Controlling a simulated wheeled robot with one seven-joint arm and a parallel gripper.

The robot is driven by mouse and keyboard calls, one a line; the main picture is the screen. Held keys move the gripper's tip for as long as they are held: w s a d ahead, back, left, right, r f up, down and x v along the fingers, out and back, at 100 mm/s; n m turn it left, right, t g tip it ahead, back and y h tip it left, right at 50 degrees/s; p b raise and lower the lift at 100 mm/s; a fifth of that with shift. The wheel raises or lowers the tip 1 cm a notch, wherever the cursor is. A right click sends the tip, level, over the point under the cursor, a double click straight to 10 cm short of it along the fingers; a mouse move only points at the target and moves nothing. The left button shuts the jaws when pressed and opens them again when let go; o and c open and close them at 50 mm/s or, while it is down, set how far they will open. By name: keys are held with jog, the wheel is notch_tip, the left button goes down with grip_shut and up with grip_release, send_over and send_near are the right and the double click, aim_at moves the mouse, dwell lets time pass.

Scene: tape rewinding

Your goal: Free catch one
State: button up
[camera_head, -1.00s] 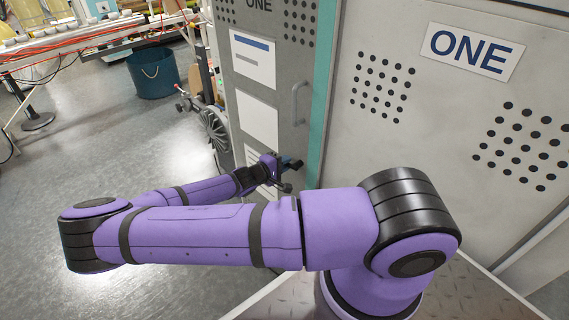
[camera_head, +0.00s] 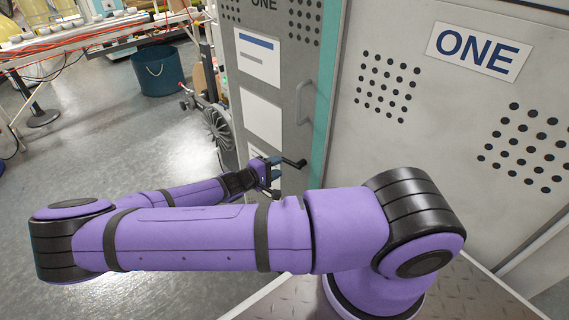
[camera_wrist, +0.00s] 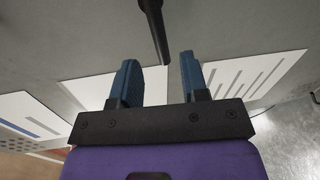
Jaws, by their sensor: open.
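The cabinet marked ONE has a grey door (camera_head: 285,130) with papers on it. A black lever (camera_head: 294,162), likely the catch, sticks out low on this door. In the wrist view the black lever (camera_wrist: 153,25) comes down from the top edge, and its end lies between the two blue fingertips. My gripper (camera_head: 270,172) is open at the door, beside the lever. In the wrist view my gripper (camera_wrist: 160,75) shows a gap on each side of the lever. I cannot tell how deep the lever lies between the fingers.
A grey pull handle (camera_head: 300,102) is higher on the door. The panel with the ONE sign (camera_head: 478,51) stands at right. A wheel-like device (camera_head: 217,128) is left of the cabinet. A blue bucket (camera_head: 158,71) and a cluttered bench (camera_head: 85,38) stand behind open floor.

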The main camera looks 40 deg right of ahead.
jog(key=shift+v, duration=2.5)
jog(key=s+a+r+m+g+y, duration=0.1)
jog(key=s+a+r+y, duration=0.15)
jog(key=r+y, duration=0.45)
jog(key=s+a+r+m+g+y, duration=0.1)
jog(key=s+r+m+y, duration=0.15)
jog(key=r, duration=0.85)
jog(key=s+a+r+m+y, duration=0.1)
jog(key=s+r+y, duration=0.25)
jog(key=r, duration=0.55)
jog(key=s+r+n+t+y, duration=0.1)
jog(key=s+r+t, duration=0.4)
jog(key=s+r, duration=1)
notch_tip(320, 180, up, 2)
jog(key=shift+s+d+r+t+y, duration=0.15)
jog(key=shift+s+d+t+y, duration=0.25)
jog(key=shift+y, duration=0.5)
